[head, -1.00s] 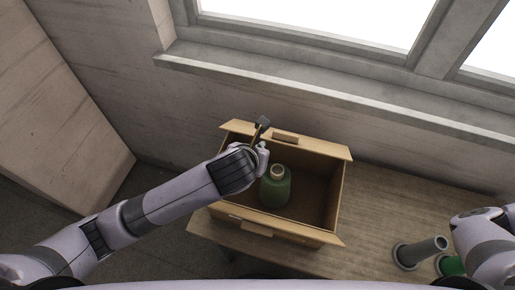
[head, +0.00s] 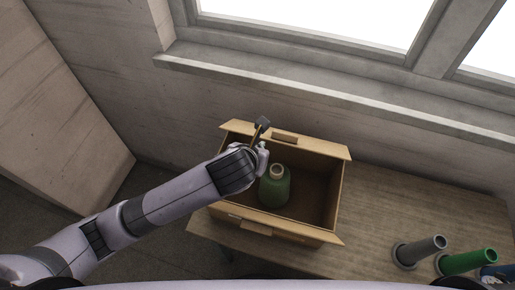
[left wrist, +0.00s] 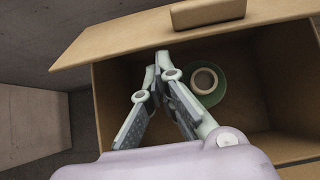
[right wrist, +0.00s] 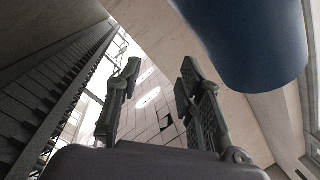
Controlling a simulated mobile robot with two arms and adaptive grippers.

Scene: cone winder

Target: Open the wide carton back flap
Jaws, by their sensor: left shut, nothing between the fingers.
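The wide cardboard carton (head: 343,190) stands on the table below the window. Its back flap (head: 320,148) lies folded outward toward the wall, with a small block (head: 285,137) on it. In the left wrist view the back flap (left wrist: 130,44) spans the top. My left gripper (head: 262,126) is shut and empty beside the back flap, near the carton's back left part. Its fingertips (left wrist: 163,62) appear just below the flap's edge; I cannot tell whether they touch. My right gripper (right wrist: 158,72) shows only in the right wrist view, open, with nothing between its fingers.
A green bottle-shaped cone (head: 275,190) stands inside the carton. The front flap (head: 280,232) is also folded outward. Grey (head: 420,251) and green (head: 468,262) tubes lie at the table's right. A large blue cylinder (right wrist: 255,45) is close to my right gripper.

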